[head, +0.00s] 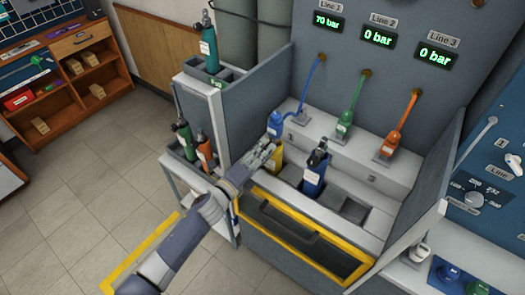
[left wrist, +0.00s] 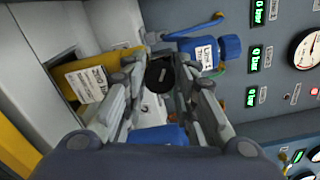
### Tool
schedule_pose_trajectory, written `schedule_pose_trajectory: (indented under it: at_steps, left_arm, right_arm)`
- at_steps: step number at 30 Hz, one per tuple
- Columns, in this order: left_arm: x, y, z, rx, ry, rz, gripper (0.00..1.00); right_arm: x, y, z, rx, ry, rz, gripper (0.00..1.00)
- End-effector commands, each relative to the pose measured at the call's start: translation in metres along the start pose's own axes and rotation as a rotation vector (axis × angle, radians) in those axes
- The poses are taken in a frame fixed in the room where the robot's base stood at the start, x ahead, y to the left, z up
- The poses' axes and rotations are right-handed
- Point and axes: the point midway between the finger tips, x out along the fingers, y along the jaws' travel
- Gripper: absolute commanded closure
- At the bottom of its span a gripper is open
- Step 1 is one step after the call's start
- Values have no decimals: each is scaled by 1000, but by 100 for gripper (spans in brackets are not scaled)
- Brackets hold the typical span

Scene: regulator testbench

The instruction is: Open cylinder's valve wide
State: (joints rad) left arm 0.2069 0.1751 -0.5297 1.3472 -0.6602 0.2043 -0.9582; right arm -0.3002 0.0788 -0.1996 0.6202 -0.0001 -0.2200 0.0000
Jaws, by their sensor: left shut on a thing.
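A yellow cylinder (head: 275,161) with a white label stands in a slot of the bench, partly hidden by my left gripper. It also shows in the left wrist view (left wrist: 97,74). A round black valve knob (left wrist: 160,73) sits between the fingers of my left gripper (head: 269,153), which is shut on it. A blue regulator (head: 275,125) with a hose is beside the yellow cylinder's top. It also shows in the left wrist view (left wrist: 212,53). The Line 1 display (head: 328,22) reads 70 bar. My right gripper is not in view.
A blue cylinder (head: 314,181) with a black top stands close to the right of my gripper. Green (head: 344,127) and orange (head: 388,146) regulators rest on the ledge behind. A grey partition (head: 250,97) rises at left. Lines 2 and 3 read 0 bar.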

Motion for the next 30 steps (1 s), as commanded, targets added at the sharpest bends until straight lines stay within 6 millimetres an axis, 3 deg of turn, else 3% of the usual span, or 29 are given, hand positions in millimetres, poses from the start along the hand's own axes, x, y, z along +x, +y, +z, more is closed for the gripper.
schedule_pose_trajectory:
  at_steps: [30]
  left_arm:
    - [0,1,0,-902,-1,2,98]
  right_arm:
    - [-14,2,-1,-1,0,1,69]
